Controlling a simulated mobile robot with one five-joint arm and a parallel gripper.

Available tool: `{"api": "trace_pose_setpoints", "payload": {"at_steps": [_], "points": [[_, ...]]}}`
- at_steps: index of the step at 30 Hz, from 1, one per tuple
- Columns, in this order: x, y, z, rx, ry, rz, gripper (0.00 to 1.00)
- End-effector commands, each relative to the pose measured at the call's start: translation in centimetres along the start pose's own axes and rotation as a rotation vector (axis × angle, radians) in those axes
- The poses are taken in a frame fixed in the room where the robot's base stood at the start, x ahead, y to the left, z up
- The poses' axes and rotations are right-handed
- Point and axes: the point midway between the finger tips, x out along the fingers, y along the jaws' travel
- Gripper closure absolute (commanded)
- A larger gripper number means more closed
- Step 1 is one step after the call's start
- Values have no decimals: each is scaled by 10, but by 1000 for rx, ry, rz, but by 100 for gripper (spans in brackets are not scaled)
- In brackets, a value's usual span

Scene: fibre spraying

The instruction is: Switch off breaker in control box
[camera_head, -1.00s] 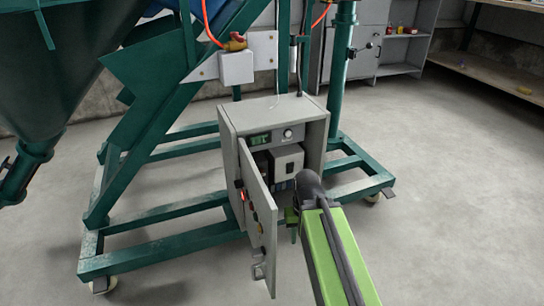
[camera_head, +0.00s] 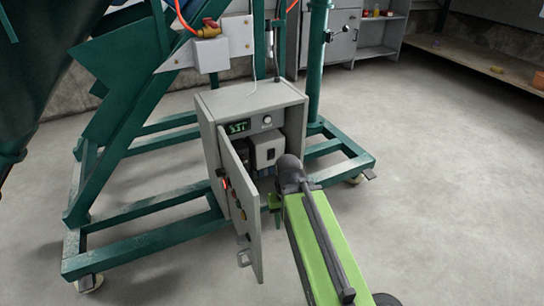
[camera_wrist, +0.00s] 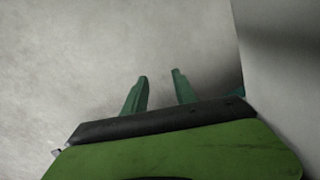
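The grey control box (camera_head: 245,97) stands on the green frame in the head view, its door (camera_head: 240,210) swung open toward me. Inside are a green-lit display (camera_head: 238,127), a knob and a light grey unit (camera_head: 266,148). The breaker cannot be clearly made out; the lower inside is partly hidden by my arm and the door. My gripper (camera_head: 275,201) is low in front of the opening, just right of the door. In the wrist view, my gripper (camera_wrist: 159,82) has two green fingers apart with nothing between them. The breaker is not seen there.
A pale grey panel (camera_wrist: 285,65) stands close at the right of the wrist view; I cannot tell which part it is. Green frame beams (camera_head: 150,248) surround the box's base. Open concrete floor (camera_head: 440,180) lies to the right. Shelves (camera_head: 378,45) stand at the back.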

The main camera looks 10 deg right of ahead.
Motion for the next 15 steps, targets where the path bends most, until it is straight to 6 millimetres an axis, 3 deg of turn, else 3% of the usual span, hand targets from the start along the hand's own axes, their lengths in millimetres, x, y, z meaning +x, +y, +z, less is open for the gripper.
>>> {"api": "trace_pose_setpoints", "payload": {"at_steps": [5, 8, 12, 15], "points": [[0, 0, 0, 0, 0, 0, 67], [-3, 0, 0, 0, 0, 0, 80], [-31, 0, 0, 0, 0, 0, 98], [-69, 0, 0, 0, 0, 0, 100]]}}
